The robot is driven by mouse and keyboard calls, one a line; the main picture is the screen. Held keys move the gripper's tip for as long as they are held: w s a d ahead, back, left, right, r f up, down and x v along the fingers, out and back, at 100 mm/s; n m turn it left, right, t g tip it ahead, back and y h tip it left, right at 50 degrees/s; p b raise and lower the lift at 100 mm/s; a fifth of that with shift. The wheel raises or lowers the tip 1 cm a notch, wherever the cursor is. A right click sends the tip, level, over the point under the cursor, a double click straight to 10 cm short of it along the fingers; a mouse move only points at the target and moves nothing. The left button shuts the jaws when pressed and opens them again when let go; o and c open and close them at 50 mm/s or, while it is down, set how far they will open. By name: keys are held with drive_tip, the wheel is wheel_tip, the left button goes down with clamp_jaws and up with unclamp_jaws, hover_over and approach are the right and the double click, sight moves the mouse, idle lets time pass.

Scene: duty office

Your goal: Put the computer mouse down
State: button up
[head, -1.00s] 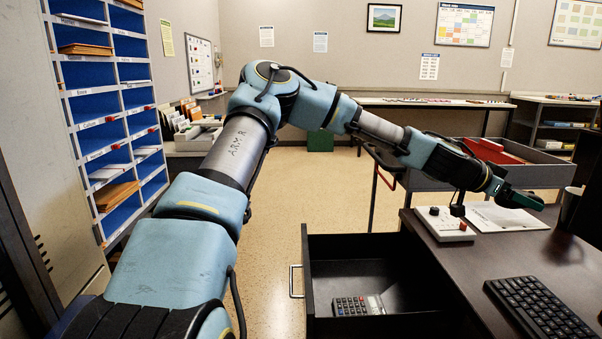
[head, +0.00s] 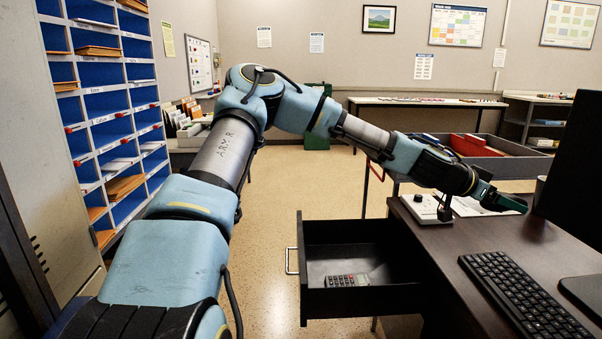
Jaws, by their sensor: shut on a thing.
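My gripper (head: 507,201) is at the far end of my arm, over the back part of the dark desk (head: 545,245). It points right, toward the monitor (head: 575,165). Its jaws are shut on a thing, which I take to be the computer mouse. The mouse itself cannot be made out, as the dark green jaws and the arm hide it. I cannot tell whether it touches the desk. No other mouse shows on the desk.
A black keyboard (head: 525,296) lies on the near part of the desk. A pale control box (head: 426,209) and a paper sheet (head: 470,206) lie near my gripper. An open drawer (head: 355,303) holds a calculator (head: 347,280). A grey cart (head: 515,167) stands behind the desk.

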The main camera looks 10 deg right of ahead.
drive_tip(key=w+a+f+n+t+y, duration=0.4)
drive_tip(key=a+f, duration=0.4)
drive_tip(key=a, duration=1.2)
drive_tip(key=w+a+f+n+t+y, duration=0.4)
drive_tip(key=w+a+f+n, duration=0.3)
drive_tip(key=a, duration=1.3)
drive_tip(key=w+a+f+n+t+y, duration=0.5)
drive_tip(key=a+f, duration=0.4)
drive_tip(key=a, duration=1.2)
drive_tip(key=shift+w+f+n, duration=0.3)
drive_tip(key=shift+f+n, duration=0.1)
drive_tip(key=shift+n, duration=0.5)
drive_tip(key=shift+w+a+r, duration=0.1)
